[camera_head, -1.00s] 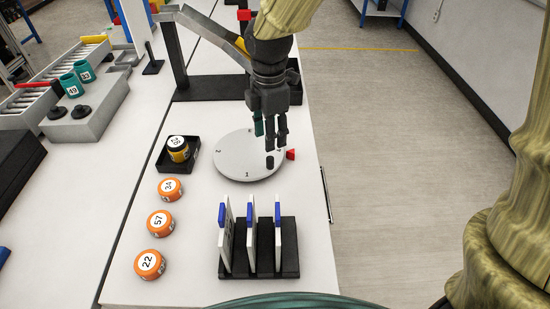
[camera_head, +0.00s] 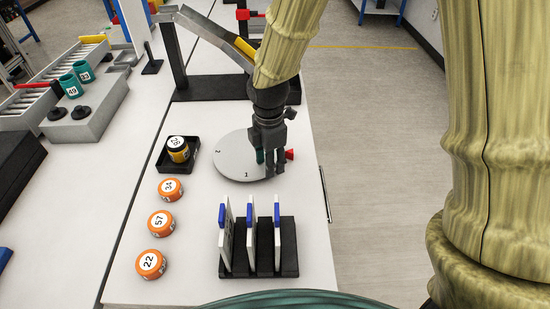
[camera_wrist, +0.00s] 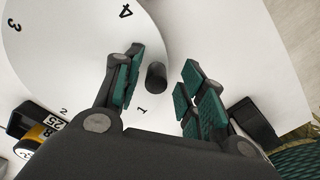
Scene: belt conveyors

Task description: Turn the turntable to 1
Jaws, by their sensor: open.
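The turntable is a white round disc (camera_head: 232,160) with black numbers near its rim. In the head view, 2 is at its left and 1 at its front. The wrist view shows the disc (camera_wrist: 65,50) with 3, 4, 1 and 2. A short black peg (camera_wrist: 156,77) stands on the disc near the 1; in the head view my gripper hides it. My gripper (camera_head: 272,170) is low over the disc's right front side. Its green-padded fingers (camera_wrist: 160,88) are open on either side of the peg, with gaps visible. A red pointer (camera_head: 290,154) sits at the disc's right edge.
A black tray (camera_head: 163,166) with a yellow-and-black jar (camera_head: 178,149) stands left of the disc. Several orange round containers (camera_head: 160,223) line the left. A black rack (camera_head: 289,262) with upright white plates stands in front. A conveyor frame (camera_head: 205,88) stands behind.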

